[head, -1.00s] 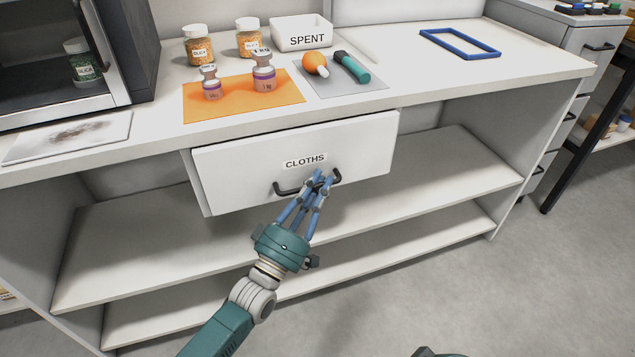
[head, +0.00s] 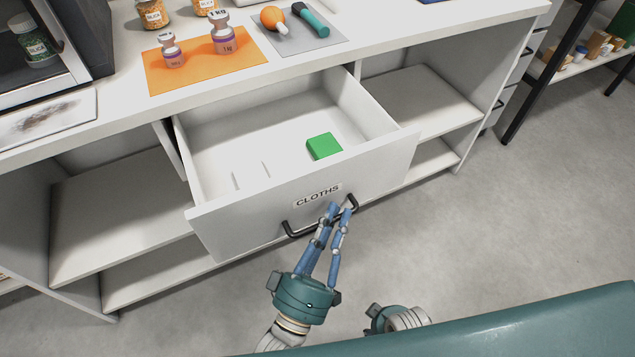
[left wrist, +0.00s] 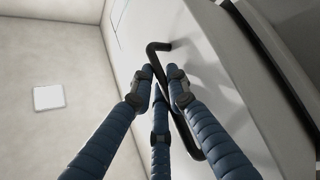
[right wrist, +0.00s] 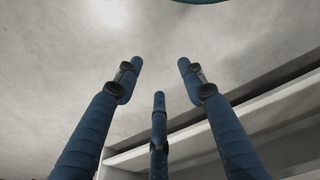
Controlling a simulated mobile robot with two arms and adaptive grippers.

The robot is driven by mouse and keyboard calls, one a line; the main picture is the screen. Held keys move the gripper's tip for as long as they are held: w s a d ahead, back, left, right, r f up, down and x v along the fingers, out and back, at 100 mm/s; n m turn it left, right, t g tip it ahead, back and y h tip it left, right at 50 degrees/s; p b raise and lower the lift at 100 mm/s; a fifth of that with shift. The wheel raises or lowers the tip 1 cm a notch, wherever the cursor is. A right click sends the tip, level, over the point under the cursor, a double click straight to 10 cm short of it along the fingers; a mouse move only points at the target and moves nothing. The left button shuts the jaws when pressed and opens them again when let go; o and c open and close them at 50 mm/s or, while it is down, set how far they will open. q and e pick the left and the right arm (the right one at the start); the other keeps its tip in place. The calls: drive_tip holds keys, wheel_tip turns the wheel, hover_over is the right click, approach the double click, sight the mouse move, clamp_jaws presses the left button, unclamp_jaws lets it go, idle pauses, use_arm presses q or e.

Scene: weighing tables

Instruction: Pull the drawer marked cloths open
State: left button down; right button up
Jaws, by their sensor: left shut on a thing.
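The drawer marked CLOTHS (head: 230,238) stands well out from the white table in the head view. A green block (head: 323,146) lies on its floor toward the right, and thin pale upright pieces show near the front left. The black bar handle (head: 300,232) crosses the drawer front below the label. My left gripper (head: 338,211) is shut on the handle near its right end. In the left wrist view its blue fingers close around the handle (left wrist: 188,135). My right gripper (right wrist: 160,75) has its fingers spread apart, empty, in the right wrist view.
On the table top are an orange mat (head: 190,78) with two weights and a grey mat (head: 335,42) with an orange blower and a teal-handled tool. Open shelves (head: 125,220) lie below on both sides. Grey floor (head: 560,190) is clear at right.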

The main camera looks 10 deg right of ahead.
use_arm(q)
drive_tip(key=s+d, duration=0.2)
drive_tip(key=s, duration=0.5)
drive_tip(key=shift+s+d, duration=0.15)
drive_tip(key=shift+s, duration=0.2)
use_arm(e)
drive_tip(key=shift+s+d+f, duration=0.1)
drive_tip(key=shift+s+f, duration=0.3)
drive_tip(key=shift+f, duration=0.2)
drive_tip(key=shift+s+d+f, duration=0.1)
drive_tip(key=shift+s+f, duration=0.25)
drive_tip(key=shift+f, duration=0.2)
use_arm(q)
drive_tip(key=shift+f, duration=0.1)
drive_tip(key=c, duration=1.9)
unclamp_jaws()
drive_tip(key=shift+c, duration=0.2)
use_arm(e)
drive_tip(key=shift+a, duration=0.1)
use_arm(q)
drive_tip(key=v, duration=1.2)
drive_tip(key=shift+w, duration=0.1)
